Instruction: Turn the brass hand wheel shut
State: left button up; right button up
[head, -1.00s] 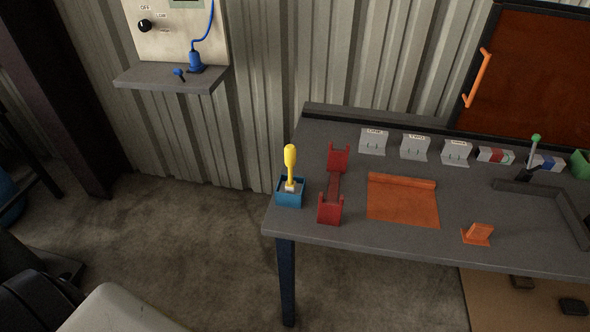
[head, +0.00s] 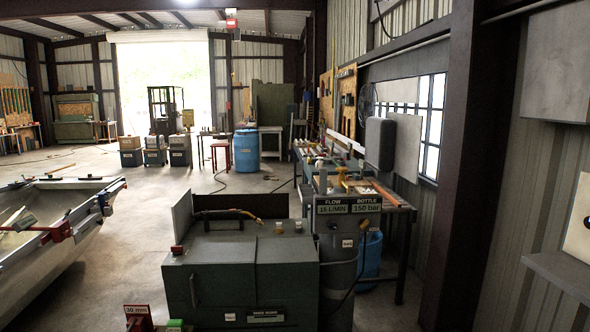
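I cannot make out the brass hand wheel for certain in the head view. A dark sign (head: 347,205) reads "FLOW 15 L/MIN" and "BOTTLE 150 bar", on a grey unit right of the middle. Small yellow or brass-coloured parts (head: 343,176) show just above the sign, too small to tell what they are. A torch with a yellowish neck (head: 240,214) lies on top of the grey-green welding cabinet (head: 240,262). Neither of my grippers is in view.
A workbench (head: 400,206) runs along the right wall. A metal hull (head: 65,225) fills the left. Open floor (head: 150,200) lies between hull and cabinet.

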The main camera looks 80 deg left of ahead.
aim_at(341, 170)
jog(key=j+u, duration=0.1)
jog(key=u, duration=2.35)
jog(key=i+l+u, duration=0.1)
jog(key=i, duration=0.4)
jog(key=i+l+u, duration=0.1)
jog(key=i, duration=0.4)
jog(key=i+l, duration=0.2)
jog(key=i, duration=0.3)
jog(key=i+l+u, duration=0.15)
jog(key=i, duration=0.35)
